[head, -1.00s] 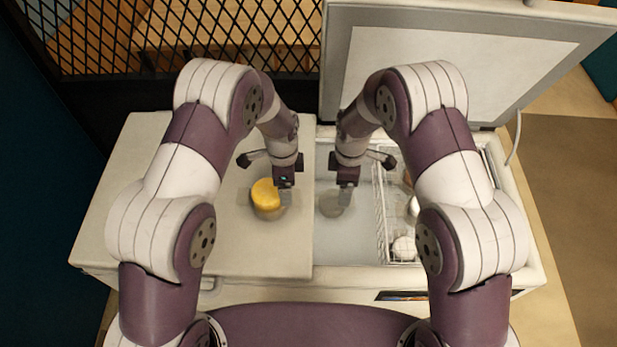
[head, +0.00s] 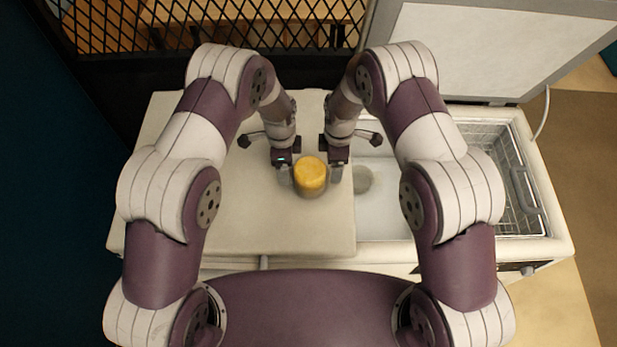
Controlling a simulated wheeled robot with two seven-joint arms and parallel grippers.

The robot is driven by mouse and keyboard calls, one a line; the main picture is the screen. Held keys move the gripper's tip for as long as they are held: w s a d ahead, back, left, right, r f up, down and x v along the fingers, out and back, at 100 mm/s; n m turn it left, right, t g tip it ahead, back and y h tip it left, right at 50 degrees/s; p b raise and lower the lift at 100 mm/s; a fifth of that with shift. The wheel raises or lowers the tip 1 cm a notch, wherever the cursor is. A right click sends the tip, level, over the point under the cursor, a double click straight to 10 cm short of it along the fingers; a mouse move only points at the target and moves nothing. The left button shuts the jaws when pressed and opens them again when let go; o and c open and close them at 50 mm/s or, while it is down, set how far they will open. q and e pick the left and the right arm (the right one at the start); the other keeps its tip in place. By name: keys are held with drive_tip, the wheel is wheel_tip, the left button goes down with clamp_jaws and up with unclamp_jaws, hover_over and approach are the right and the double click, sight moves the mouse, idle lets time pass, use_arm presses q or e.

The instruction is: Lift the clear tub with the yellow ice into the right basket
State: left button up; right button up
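The clear tub with the yellow ice (head: 310,178) stands on the closed left lid (head: 230,225) of a white chest freezer, close to that lid's right edge. My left gripper (head: 284,178) is just left of the tub and my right gripper (head: 336,177) is just right of it. Both point down. Whether their fingers touch the tub, or are open or shut, I cannot tell. The right basket (head: 519,190), a wire one, hangs at the right end of the open freezer half. My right arm hides its left part.
The freezer's right lid (head: 470,45) stands raised at the back. A grey round thing (head: 362,180) shows on the freezer's pale floor beside the closed lid. A black mesh fence (head: 210,15) is behind. The lid's front left is clear.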

use_arm(q)
wheel_tip(320, 180, down, 8)
drive_tip(key=shift+d+f, duration=0.1)
drive_tip(key=shift+d, duration=0.05)
use_arm(e)
wheel_tip(320, 180, down, 8)
drive_tip(key=shift+d+f, duration=0.1)
drive_tip(key=shift+d, duration=0.05)
use_arm(q)
drive_tip(key=shift+f, duration=0.2)
use_arm(e)
drive_tip(key=shift+f, duration=0.2)
use_arm(q)
drive_tip(key=c, duration=1.1)
use_arm(e)
drive_tip(key=c, duration=1.1)
